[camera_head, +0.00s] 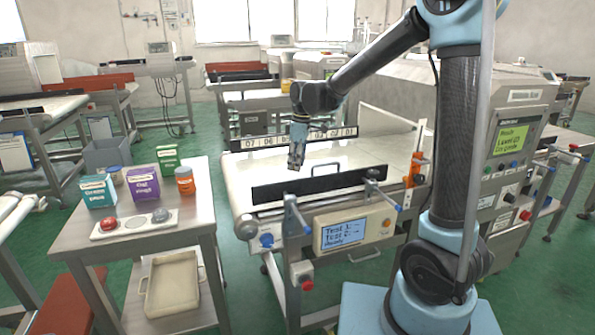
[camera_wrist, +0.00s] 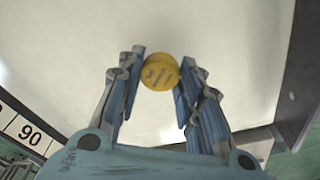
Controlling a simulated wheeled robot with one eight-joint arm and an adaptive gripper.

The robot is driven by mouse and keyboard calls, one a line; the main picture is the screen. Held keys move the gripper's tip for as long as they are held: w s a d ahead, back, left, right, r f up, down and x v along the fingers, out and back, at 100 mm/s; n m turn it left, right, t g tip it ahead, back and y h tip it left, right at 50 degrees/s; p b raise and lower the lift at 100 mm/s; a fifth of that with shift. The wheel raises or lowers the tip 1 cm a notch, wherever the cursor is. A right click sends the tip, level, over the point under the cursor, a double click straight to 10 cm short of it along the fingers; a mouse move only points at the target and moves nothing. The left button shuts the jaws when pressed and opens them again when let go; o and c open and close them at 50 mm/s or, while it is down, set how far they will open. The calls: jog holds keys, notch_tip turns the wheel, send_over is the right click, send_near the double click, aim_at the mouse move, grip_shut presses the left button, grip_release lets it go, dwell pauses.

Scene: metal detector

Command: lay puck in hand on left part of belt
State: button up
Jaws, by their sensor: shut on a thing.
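My gripper (camera_head: 296,165) hangs over the left part of the white conveyor belt (camera_head: 345,157), pointing down. In the wrist view the gripper (camera_wrist: 160,88) has its fingers closed on a round yellow puck (camera_wrist: 160,72) with dark lettering. The puck sits between the fingertips, with the pale belt (camera_wrist: 225,45) filling the background. I cannot tell whether the puck touches the belt. In the head view the puck is too small or hidden to make out.
A dark rail (camera_head: 320,186) edges the belt's near side, and a numbered scale (camera_head: 270,141) runs along the far side. The detector housing (camera_head: 515,140) stands at the right. A side table (camera_head: 150,240) at the left holds boxes, jars and a tray (camera_head: 135,224) with pucks.

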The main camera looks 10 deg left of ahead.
jog(key=shift+f, duration=1.6)
jog(key=o, duration=0.9)
jog(key=r, duration=0.4)
jog(key=d+r, duration=0.1)
jog(key=r, duration=0.7)
jog(key=shift+d, duration=0.25)
